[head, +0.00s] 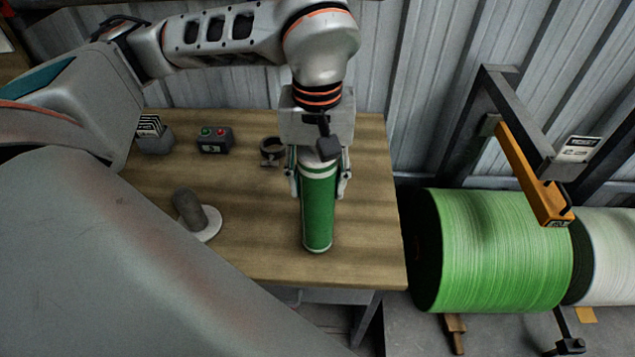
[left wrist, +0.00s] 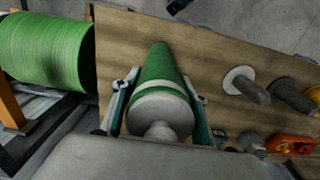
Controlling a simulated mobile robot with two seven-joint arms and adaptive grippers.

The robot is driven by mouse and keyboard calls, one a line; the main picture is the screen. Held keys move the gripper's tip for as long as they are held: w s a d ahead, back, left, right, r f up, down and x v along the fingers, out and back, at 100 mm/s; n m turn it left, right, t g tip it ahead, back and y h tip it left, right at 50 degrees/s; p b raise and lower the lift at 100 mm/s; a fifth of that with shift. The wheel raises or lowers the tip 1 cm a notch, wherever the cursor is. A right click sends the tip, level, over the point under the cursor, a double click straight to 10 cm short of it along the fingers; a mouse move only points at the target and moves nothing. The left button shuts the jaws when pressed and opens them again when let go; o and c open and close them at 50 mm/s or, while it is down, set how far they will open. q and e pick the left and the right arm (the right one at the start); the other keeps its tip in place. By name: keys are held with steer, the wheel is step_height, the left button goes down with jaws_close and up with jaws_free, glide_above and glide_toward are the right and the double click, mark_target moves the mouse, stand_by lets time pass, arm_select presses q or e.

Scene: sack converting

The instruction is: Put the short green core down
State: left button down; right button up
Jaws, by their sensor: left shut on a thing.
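The short green core (head: 318,212) is a green cylinder with white bands near its ends. It stands upright, or close to it, at the right part of the wooden table (head: 362,235). My left gripper (head: 319,180) comes from above and is shut around its upper part, one finger on each side. In the left wrist view the core (left wrist: 158,72) lies between the two fingers of my left gripper (left wrist: 160,105), its pale top close to the camera. I cannot tell whether its lower end touches the table. My right gripper is not in view.
On the table are a grey peg on a white disc (head: 206,224), a button box (head: 214,140), a card holder (head: 154,138) and a dark ring-shaped part (head: 271,151). A large green roll (head: 497,250) stands right of the table. Bare wood lies around the core.

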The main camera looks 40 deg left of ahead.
arm_select(q)
steer(key=shift+f, duration=0.35)
steer(key=shift+f, duration=0.1)
steer(key=c, duration=1.2)
jaws_free()
steer(key=shift+o, duration=0.2)
step_height(320, 180, up, 12)
steer(key=shift+f, duration=0.1)
steer(key=shift+r, duration=0.25)
